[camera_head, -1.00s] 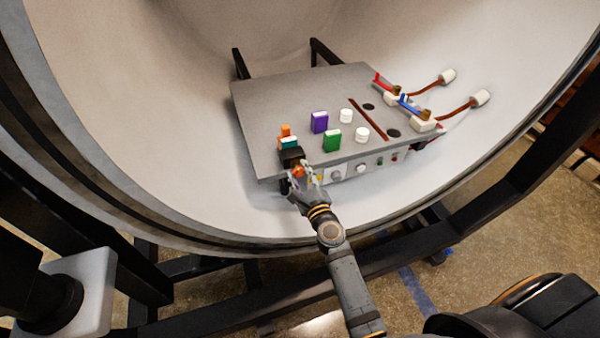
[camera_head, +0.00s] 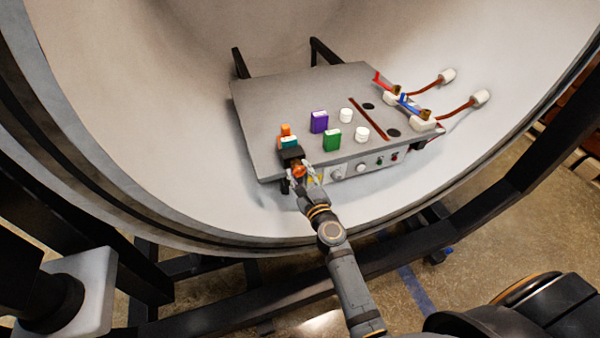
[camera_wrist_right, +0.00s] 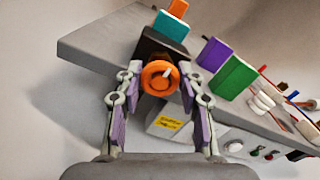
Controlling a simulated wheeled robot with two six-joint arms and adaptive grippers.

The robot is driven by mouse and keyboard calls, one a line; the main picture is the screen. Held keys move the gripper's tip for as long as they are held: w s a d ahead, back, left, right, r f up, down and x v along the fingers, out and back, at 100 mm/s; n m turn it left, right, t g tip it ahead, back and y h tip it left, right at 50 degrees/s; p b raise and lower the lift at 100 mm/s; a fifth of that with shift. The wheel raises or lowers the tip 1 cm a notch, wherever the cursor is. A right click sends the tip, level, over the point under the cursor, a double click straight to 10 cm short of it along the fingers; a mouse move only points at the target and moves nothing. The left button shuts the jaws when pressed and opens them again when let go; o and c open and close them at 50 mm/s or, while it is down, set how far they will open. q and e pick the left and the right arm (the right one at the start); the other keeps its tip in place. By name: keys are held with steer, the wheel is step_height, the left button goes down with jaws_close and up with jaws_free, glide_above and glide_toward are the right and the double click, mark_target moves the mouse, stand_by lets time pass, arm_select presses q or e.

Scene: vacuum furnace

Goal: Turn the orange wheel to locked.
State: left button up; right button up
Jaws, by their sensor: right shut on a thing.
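The orange wheel (camera_head: 299,171) sits on a black block at the front left corner of the grey panel (camera_head: 268,105). In the right wrist view the wheel (camera_wrist_right: 159,78) faces me, and a short white mark on it points to the upper right. My right gripper (camera_head: 305,178) is at the wheel. Its two fingers (camera_wrist_right: 159,88) stand on either side of the rim, shut on it. The fingertips partly hide the wheel's sides. A yellow label (camera_wrist_right: 174,123) is below the wheel, its text too small to read. My left gripper is not in view.
Orange, teal, purple (camera_head: 319,122) and green (camera_head: 332,139) blocks and white round knobs (camera_head: 346,115) stand on the panel top. Red and blue levers (camera_head: 412,106) are at the right. Small knobs line the front face. The chamber's curved wall surrounds the panel.

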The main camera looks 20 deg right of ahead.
steer(key=o, duration=1.2)
